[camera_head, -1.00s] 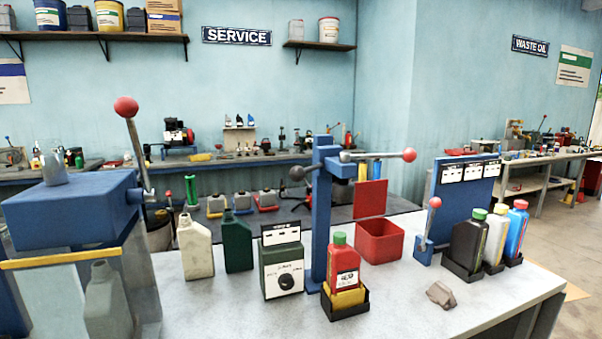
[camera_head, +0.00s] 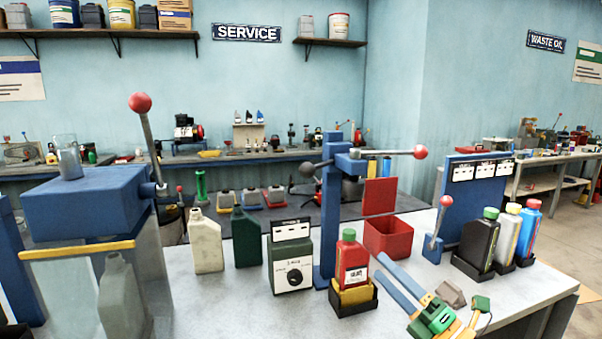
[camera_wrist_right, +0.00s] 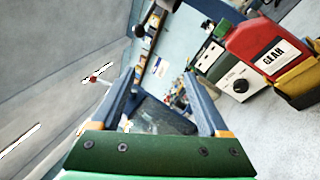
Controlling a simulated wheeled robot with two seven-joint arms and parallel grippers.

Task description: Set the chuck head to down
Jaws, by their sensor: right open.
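The chuck stand is a blue upright column (camera_head: 329,215). Its blue head (camera_head: 352,165) sits near the top, above a red bottle (camera_head: 351,258) with a green cap. A grey lever runs sideways from the head to a red ball knob (camera_head: 420,152) at right; a dark ball (camera_head: 306,170) sits at left. My right gripper (camera_head: 379,268) is open and empty, low at the right front of the red bottle and below the lever. Its two fingers (camera_wrist_right: 163,98) show apart in the wrist view, with the red bottle (camera_wrist_right: 265,50) off to the right. My left gripper is out of view.
The red bottle stands in a yellow and black holder (camera_head: 354,298). A red bin (camera_head: 389,238), a small blue lever with a red knob (camera_head: 436,232), several bottles and a brown block (camera_head: 450,294) stand to the right. A green box with a dial (camera_head: 292,262) is left.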

